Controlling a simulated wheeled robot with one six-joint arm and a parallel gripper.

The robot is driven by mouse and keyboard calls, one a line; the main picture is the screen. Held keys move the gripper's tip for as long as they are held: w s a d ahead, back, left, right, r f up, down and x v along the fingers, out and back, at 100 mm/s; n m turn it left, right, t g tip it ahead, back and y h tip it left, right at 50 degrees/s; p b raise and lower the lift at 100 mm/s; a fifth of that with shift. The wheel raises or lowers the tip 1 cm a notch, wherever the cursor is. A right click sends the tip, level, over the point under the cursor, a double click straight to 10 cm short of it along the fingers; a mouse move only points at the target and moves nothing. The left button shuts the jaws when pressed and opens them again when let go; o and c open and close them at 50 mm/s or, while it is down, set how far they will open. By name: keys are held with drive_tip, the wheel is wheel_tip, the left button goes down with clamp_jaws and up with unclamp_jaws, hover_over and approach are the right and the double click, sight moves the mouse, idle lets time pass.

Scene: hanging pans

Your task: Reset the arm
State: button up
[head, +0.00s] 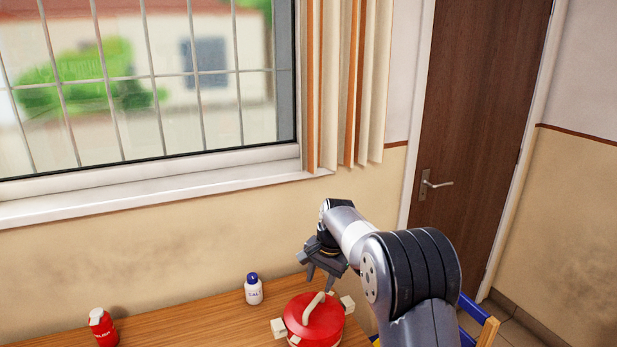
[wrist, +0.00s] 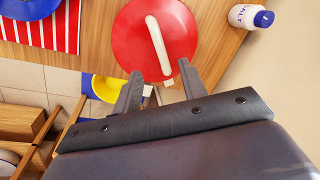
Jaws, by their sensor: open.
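My gripper (head: 320,280) is open and empty in the head view, held above a red lidded pot on the table. The gripper also shows in the wrist view (wrist: 162,88), its two fingers apart at the near edge of the red lid. The red lid (head: 303,322) has a long cream handle (head: 313,306) on top. The lid looks round from above in the wrist view (wrist: 178,30). Cream side handles (head: 347,303) stick out from the pot. Nothing shows between the fingertips except the view of the pot and its handle below.
A salt bottle (head: 253,290) with a blue cap and a red bottle (head: 102,328) stand on the wooden table (head: 190,318). A striped cloth (wrist: 62,28) with a blue dish (wrist: 30,8) lies at left in the wrist view. A yellow object (wrist: 106,88) lies below the table edge. A window and wall stand behind.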

sight(313, 302)
drive_tip(key=f+p, duration=0.1)
drive_tip(key=f, duration=0.2)
drive_tip(key=a+f, duration=0.1)
drive_tip(key=f, duration=0.2)
drive_tip(key=w+f+p, duration=0.1)
drive_tip(key=f, duration=0.2)
drive_tip(key=shift+a+f+p, duration=0.25)
drive_tip(key=shift+a+p, duration=0.1)
drive_tip(key=shift+a, duration=0.05)
drive_tip(key=shift+r, duration=0.4)
